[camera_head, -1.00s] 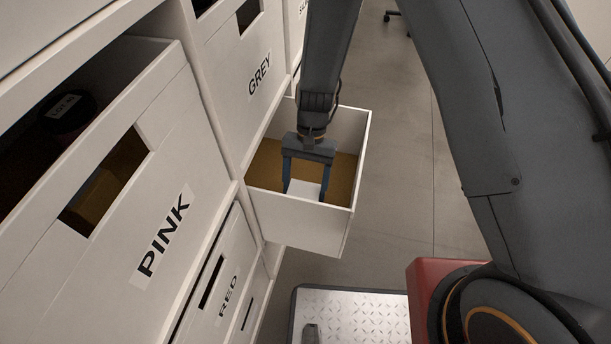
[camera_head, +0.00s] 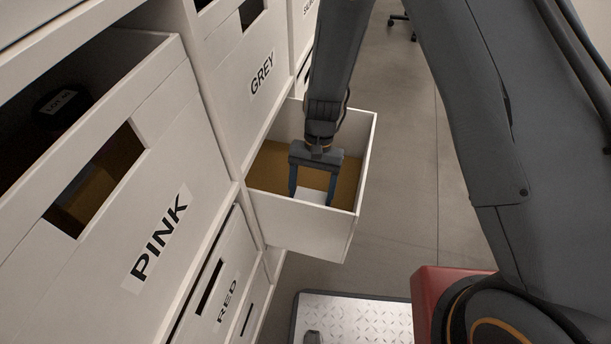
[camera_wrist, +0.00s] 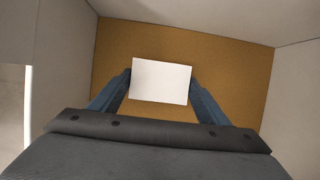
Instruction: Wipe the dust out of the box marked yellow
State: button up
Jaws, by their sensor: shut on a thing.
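My gripper (camera_head: 313,190) reaches down into an open white box (camera_head: 305,225) that is pulled out from the shelf. It is shut on a white pad (camera_head: 312,196), which also shows in the wrist view (camera_wrist: 161,80) as a flat white rectangle between the two blue fingers (camera_wrist: 160,88). The box floor (camera_wrist: 230,75) is ochre-brown; I cannot tell dust from bare floor on it. Whether the pad touches the floor cannot be told.
Boxes marked PINK (camera_head: 120,215), GREY (camera_head: 245,85) and RED (camera_head: 222,290) stand in the shelf around it. A dark jar (camera_head: 62,105) lies in the PINK box. The box walls enclose my gripper closely. Open grey floor (camera_head: 405,190) is to the right.

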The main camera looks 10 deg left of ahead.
jog(key=shift+a, duration=0.45)
jog(key=shift+a+r+p, duration=0.1)
jog(key=shift+r+p, duration=0.2)
jog(key=shift+p, duration=0.05)
jog(key=shift+r+p, duration=2.55)
jog(key=shift+r, duration=1.1)
